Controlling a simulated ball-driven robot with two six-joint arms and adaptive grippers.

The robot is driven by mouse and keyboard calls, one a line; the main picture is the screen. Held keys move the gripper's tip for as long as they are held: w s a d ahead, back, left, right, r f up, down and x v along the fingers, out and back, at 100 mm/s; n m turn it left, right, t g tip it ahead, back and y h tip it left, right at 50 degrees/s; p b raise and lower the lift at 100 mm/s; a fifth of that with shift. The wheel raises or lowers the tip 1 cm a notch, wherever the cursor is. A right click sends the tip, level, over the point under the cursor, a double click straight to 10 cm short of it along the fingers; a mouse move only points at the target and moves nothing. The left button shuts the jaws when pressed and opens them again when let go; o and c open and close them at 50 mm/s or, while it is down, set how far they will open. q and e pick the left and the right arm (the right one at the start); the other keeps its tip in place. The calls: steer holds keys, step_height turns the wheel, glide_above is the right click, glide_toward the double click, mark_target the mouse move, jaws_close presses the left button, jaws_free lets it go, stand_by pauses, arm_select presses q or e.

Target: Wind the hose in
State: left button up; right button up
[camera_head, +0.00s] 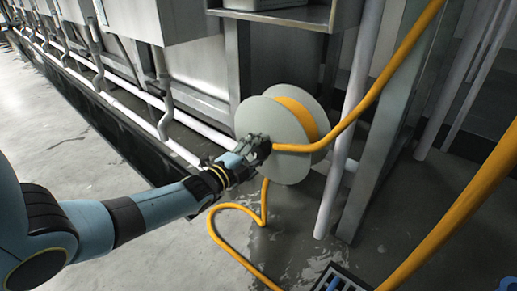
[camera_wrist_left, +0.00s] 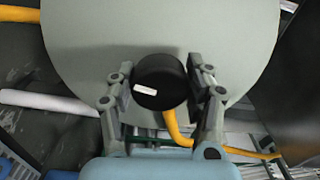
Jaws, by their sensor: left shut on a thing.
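A grey-green hose reel (camera_head: 262,122) stands upright beside a steel post, with some orange hose (camera_head: 298,115) wound between its two discs. The orange hose also runs up to the upper right, and a loose loop lies on the floor below the reel. My left gripper (camera_head: 262,148) reaches the face of the near disc. In the left wrist view it (camera_wrist_left: 168,82) is shut on a round black knob (camera_wrist_left: 160,84) in front of the reel's disc (camera_wrist_left: 100,30). My right gripper is not in view.
White pipes (camera_head: 350,120) and a steel post (camera_head: 385,125) stand right of the reel. Steel cabinets (camera_head: 190,60) and low pipes line the left wall.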

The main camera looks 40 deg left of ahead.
arm_select(q)
steer(key=m, duration=0.5)
steer(key=shift+m, duration=0.4)
stand_by(0.3)
steer(key=o, duration=1.2)
steer(key=shift+c, duration=0.2)
steer(key=s, duration=1.2)
steer(key=shift+a, duration=0.4)
